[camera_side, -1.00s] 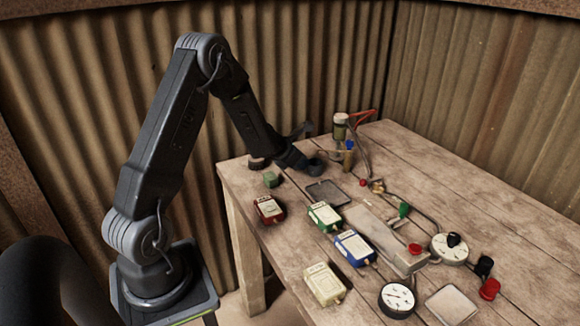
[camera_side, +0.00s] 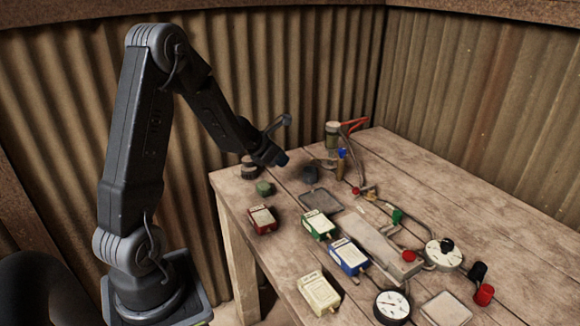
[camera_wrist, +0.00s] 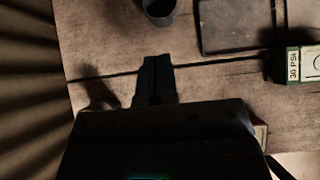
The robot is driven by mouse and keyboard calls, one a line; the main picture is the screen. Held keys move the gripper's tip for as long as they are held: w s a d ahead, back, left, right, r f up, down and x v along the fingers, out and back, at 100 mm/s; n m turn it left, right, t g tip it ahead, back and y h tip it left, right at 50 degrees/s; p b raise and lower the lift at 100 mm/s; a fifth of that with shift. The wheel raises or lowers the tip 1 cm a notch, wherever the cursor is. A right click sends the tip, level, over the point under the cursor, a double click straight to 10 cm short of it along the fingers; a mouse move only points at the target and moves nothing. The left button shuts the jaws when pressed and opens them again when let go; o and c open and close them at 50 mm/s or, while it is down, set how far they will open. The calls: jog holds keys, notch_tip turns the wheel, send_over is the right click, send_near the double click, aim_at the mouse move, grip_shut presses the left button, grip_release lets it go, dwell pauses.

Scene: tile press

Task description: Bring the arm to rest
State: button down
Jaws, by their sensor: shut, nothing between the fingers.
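My gripper (camera_side: 281,158) hangs above the far left part of the wooden table (camera_side: 420,185), empty and clear of the tabletop. In the wrist view its two dark fingers (camera_wrist: 156,64) are pressed together with nothing between them. A dark round cup (camera_side: 310,174) stands on the table just right of and below the fingertips. The cup also shows in the wrist view (camera_wrist: 158,12), ahead of the fingers and apart from them.
A dark square tray (camera_side: 321,201) lies near the cup. Red (camera_side: 262,219), green (camera_side: 318,224), blue (camera_side: 348,256) and cream (camera_side: 320,293) boxes line the table's left side. Corrugated walls stand behind.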

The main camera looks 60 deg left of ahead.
jog(key=s+d+r+m+g+h, duration=0.1)
jog(key=s+d+r+m+h, duration=0.1)
jog(key=d+r+m, duration=0.7)
jog(key=s+d+r+m+g+h, duration=0.1)
jog(key=s+d+r+m+h, duration=0.3)
jog(key=d+m, duration=0.8)
jog(key=s+d+r+m+y, duration=0.1)
jog(key=s+d+m+y, duration=0.2)
jog(key=s+m, duration=0.4)
jog(key=s+d+r+m+g+y, duration=0.1)
jog(key=s+d+m+y, duration=0.2)
jog(key=s+m, duration=0.5)
jog(key=shift+d, duration=0.85)
